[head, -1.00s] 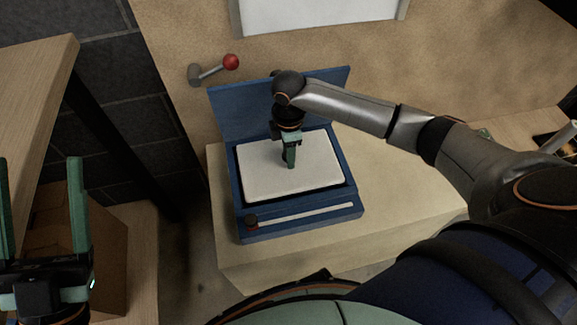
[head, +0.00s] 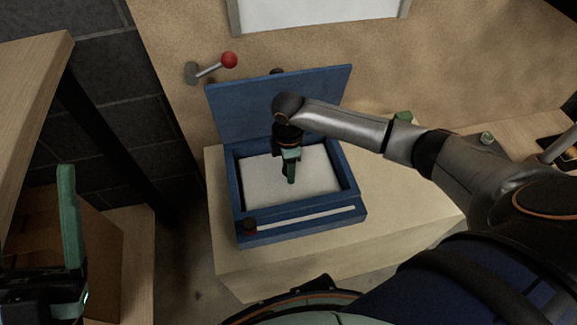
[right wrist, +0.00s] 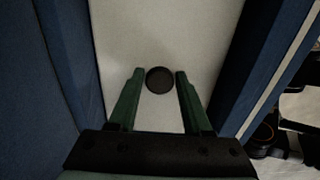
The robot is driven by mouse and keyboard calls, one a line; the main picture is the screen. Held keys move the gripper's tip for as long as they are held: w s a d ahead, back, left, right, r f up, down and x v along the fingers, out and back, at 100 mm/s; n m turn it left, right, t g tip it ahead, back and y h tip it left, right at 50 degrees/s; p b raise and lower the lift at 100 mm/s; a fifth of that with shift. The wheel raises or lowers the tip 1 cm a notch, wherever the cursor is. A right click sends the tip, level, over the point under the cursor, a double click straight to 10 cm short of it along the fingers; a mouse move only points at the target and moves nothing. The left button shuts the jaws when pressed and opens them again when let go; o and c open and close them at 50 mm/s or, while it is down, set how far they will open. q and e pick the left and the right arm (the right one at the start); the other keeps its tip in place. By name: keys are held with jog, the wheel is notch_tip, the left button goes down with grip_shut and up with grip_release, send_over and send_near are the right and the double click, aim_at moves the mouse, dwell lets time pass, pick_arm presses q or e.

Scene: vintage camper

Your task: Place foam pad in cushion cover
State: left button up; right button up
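A white pad (head: 322,175), which looks like the foam pad, lies flat inside a blue open box (head: 240,185) with a raised back panel. Its surface sits below the box's rim. No separate cushion cover can be made out. My right gripper (head: 290,178) points down over the middle of the pad; whether it touches cannot be told. In the right wrist view its two fingers (right wrist: 160,74) are apart, with a dark round disc (right wrist: 160,80) showing between the tips against the white surface (right wrist: 165,30). My left gripper (head: 68,200) is at the left edge, one finger visible, far from the box.
The box stands on a pale wooden block (head: 235,262). A lever with a red knob (head: 229,60) is on the panel behind it. A wooden shelf (head: 30,85) and a brown carton (head: 100,240) are at the left.

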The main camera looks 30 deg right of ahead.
jog(key=o, duration=0.3)
notch_tip(320, 180, up, 7)
jog(key=p, duration=0.3)
jog(key=shift+r, duration=0.15)
notch_tip(320, 180, up, 5)
jog(key=p, duration=0.2)
jog(key=a+m+t+y, duration=0.2)
jog(key=a+t+y, duration=0.45)
jog(key=a, duration=0.75)
pick_arm(q)
jog(key=w+a+f+n+g+y, duration=0.1)
jog(key=w+f+n+y, duration=0.4)
jog(key=w+f+y, duration=0.1)
jog(key=shift+a+f+y, duration=0.15)
jog(key=shift+f+y, duration=0.3)
jog(key=shift+y, duration=0.25)
pick_arm(e)
jog(key=s+d+r+m+t, duration=0.2)
jog(key=s+r+t, duration=0.1)
jog(key=r, duration=0.4)
jog(key=s+d+r+m+t+y, duration=0.1)
jog(key=s+r+m+t, duration=0.1)
jog(key=r+t, duration=0.4)
jog(key=s+d+r+m+t, duration=0.2)
jog(key=s+r+t, duration=0.2)
jog(key=r, duration=0.4)
jog(key=shift+d+t, duration=0.35)
jog(key=shift+t, duration=0.3)
